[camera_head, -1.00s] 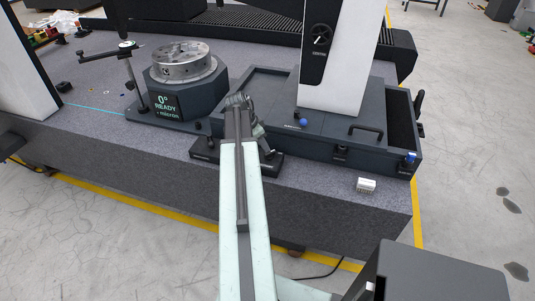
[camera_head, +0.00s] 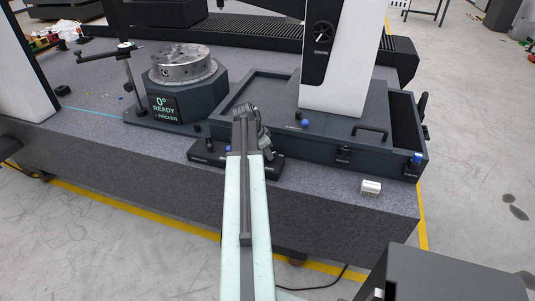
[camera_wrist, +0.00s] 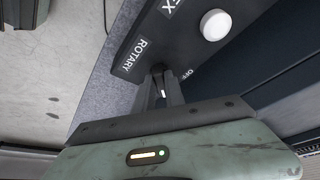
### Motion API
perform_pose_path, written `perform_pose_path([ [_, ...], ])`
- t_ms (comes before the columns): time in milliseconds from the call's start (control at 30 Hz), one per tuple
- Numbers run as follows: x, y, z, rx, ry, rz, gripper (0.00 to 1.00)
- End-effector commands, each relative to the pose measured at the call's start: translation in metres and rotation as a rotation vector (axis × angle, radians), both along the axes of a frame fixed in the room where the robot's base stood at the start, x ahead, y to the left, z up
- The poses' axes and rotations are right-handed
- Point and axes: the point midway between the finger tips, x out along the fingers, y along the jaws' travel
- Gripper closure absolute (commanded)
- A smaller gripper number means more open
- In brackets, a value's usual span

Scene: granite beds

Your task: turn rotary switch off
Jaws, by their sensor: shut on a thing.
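The rotary switch panel (camera_wrist: 155,40) is a dark strip with the white words ROTARY and OFF, seen close up in the wrist view. In the head view the dark panel (camera_head: 272,171) lies on the granite bed, partly behind my arm. My gripper (camera_wrist: 162,78) is at the panel's edge between the words ROTARY and OFF, shut on the small dark rotary knob (camera_wrist: 162,92), which shows a pale mark. The fingers hide most of the knob, so its exact angle is hard to tell. In the head view my arm hides the gripper's tips.
A round white button (camera_wrist: 215,25) sits on the same panel. A dark open-topped box (camera_head: 290,140) with a white column (camera_head: 340,70) stands right behind the panel. A rotary table (camera_head: 180,90) stands to the left. A small white block (camera_head: 371,187) lies near the front edge.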

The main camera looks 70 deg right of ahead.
Motion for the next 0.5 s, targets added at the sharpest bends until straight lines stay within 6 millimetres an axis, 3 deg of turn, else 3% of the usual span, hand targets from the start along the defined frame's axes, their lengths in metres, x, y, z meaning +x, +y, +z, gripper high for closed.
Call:
perform_pose_path([
  [267,-0.0010,0.0016,0.0006,-0.007,-0.001,0.075,1.00],
  [500,-0.0033,0.0037,0.0006,-0.006,-0.002,0.251,1.00],
])
